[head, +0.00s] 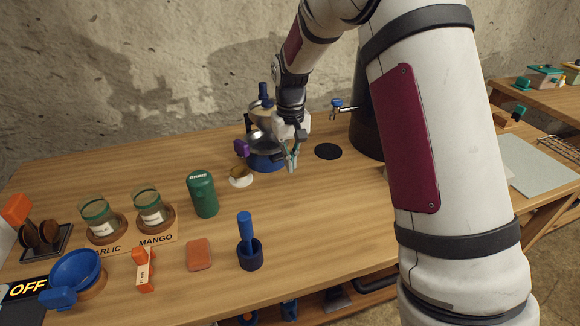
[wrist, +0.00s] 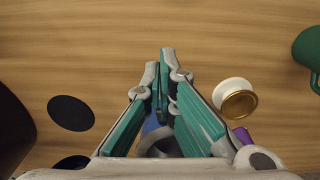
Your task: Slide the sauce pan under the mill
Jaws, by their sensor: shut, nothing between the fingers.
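A blue pan (head: 76,268) with a short thick handle rests on a round wooden piece at the front left; it looks like the sauce pan. What seems to be the mill (head: 262,118), with a metal bowl, blue top knob and purple part (head: 241,148), stands at the back middle over a blue round base. My gripper partly hides it, so I cannot tell whether that base is a separate pan. My gripper (head: 291,166) is in front of the mill, pointing down, shut and empty. In the wrist view its fingertips (wrist: 167,51) meet above bare wood.
A white and brass piece (head: 240,177), a green canister (head: 202,193) and a blue mortar with pestle (head: 249,253) stand nearby. Jars (head: 149,209) stand on the left. A flat black disc (head: 328,151) lies right of my gripper, before a dark cylinder (head: 366,125).

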